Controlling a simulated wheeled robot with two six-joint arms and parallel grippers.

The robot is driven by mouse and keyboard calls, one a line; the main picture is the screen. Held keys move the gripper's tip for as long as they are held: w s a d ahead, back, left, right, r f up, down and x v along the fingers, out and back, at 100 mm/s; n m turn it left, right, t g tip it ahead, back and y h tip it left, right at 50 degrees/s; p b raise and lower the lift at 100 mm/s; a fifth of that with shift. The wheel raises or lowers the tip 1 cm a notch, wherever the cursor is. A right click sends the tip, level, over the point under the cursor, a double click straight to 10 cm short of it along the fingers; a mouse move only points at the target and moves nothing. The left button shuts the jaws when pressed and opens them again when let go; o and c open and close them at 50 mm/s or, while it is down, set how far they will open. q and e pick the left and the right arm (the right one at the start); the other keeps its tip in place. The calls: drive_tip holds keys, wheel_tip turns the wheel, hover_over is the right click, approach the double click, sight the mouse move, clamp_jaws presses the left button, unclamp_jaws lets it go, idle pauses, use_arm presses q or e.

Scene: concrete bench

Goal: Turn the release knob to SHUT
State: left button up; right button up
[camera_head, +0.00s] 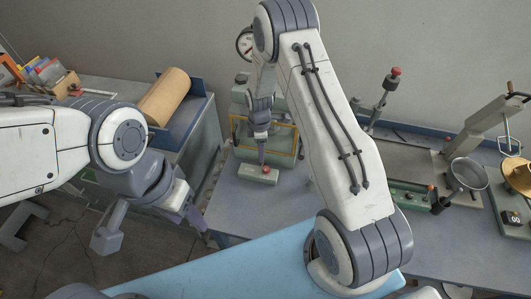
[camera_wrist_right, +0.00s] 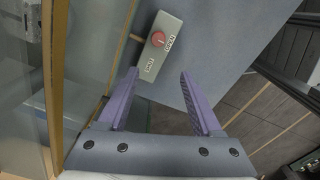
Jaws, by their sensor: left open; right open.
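The release knob (camera_wrist_right: 158,39) is a small red round knob on a pale grey box (camera_wrist_right: 147,72). Two printed labels sit beside the knob, too small to read surely. The box (camera_head: 248,173) also shows in the head view on the bench, in front of a yellow-framed machine. My right gripper (camera_wrist_right: 158,75) is open and empty, its purple fingers spread below the knob in the wrist view and apart from it. In the head view its hand is over the box, partly hiding it. My left gripper (camera_head: 189,213) is open and empty at left, well away from the box.
A yellow-framed machine (camera_head: 282,153) stands right behind the box. A brown roll (camera_head: 165,97) lies in a blue holder at left. At right are a press with a red knob (camera_head: 396,71) and a metal pan (camera_head: 468,175). The bench in front of the box is clear.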

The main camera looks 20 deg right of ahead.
sight(266, 168)
drive_tip(key=shift+n, duration=0.3)
drive_tip(key=f+b, duration=0.2)
drive_tip(key=f, duration=0.2)
drive_tip(key=d+f+b, duration=0.1)
drive_tip(key=f+b, duration=0.1)
drive_tip(key=f, duration=0.2)
drive_tip(key=d+f+b, duration=0.1)
drive_tip(key=f+b, duration=0.1)
drive_tip(key=f, duration=0.2)
use_arm(q)
wheel_tip(266, 168, down, 5)
drive_tip(key=shift+f, duration=0.1)
use_arm(e)
clamp_jaws()
